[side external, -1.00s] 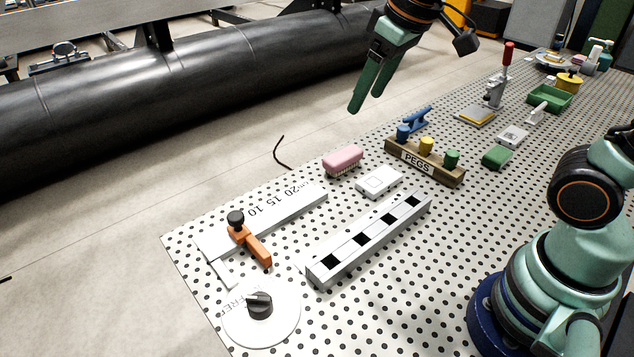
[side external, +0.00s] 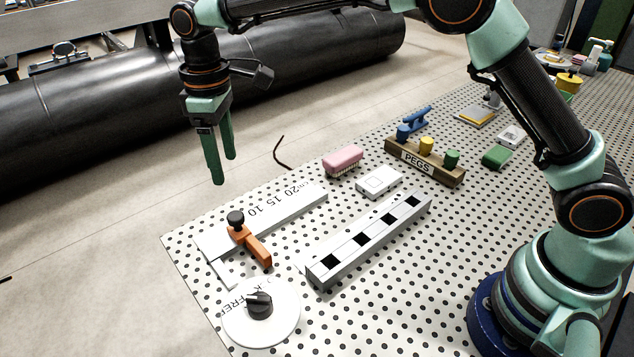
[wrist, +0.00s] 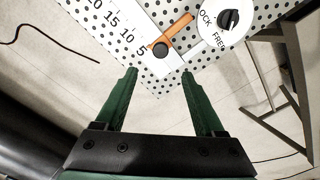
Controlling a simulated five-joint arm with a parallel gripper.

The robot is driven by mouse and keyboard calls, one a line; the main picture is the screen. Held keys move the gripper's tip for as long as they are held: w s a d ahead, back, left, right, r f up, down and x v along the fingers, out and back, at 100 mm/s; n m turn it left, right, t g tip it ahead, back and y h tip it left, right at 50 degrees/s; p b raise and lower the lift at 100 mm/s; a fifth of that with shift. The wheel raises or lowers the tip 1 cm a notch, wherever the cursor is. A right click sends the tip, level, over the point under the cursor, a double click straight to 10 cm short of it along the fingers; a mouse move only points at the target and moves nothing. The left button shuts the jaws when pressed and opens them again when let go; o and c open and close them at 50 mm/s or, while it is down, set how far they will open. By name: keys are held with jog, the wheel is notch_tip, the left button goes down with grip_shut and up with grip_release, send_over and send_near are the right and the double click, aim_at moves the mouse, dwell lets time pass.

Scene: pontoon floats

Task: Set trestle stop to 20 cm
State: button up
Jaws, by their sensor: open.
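The orange trestle stop (side external: 258,251) with its black knob (side external: 236,218) sits across the near-left end of the white scale rail (side external: 300,207). In the side view 20, 15 and 10 show on the scale. In the wrist view the stop (wrist: 181,30) lies just past the 5 mark, at the low end. A white dial (side external: 285,325) with a black knob (side external: 259,304) stands beside the rail, lettered FREE and partly hidden LOCK; its exact setting is unclear. My gripper (side external: 223,172) is open and empty, above and behind the stop, fingers pointing down.
A grey rail with black squares (side external: 345,255), a white box (side external: 379,181), a pink brush (side external: 343,158) and a peg block (side external: 440,174) lie to the right on the perforated table. A dark cable (side external: 279,153) lies beyond the table edge. A large black float (side external: 100,120) fills the back.

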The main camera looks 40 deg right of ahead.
aim_at(235, 215)
notch_tip(235, 215, down, 12)
jog(key=shift+a+f, duration=0.1)
jog(key=shift+f, duration=0.1)
dwell(0.4)
grip_shut()
jog(key=shift+r, duration=0.1)
dwell(1.2)
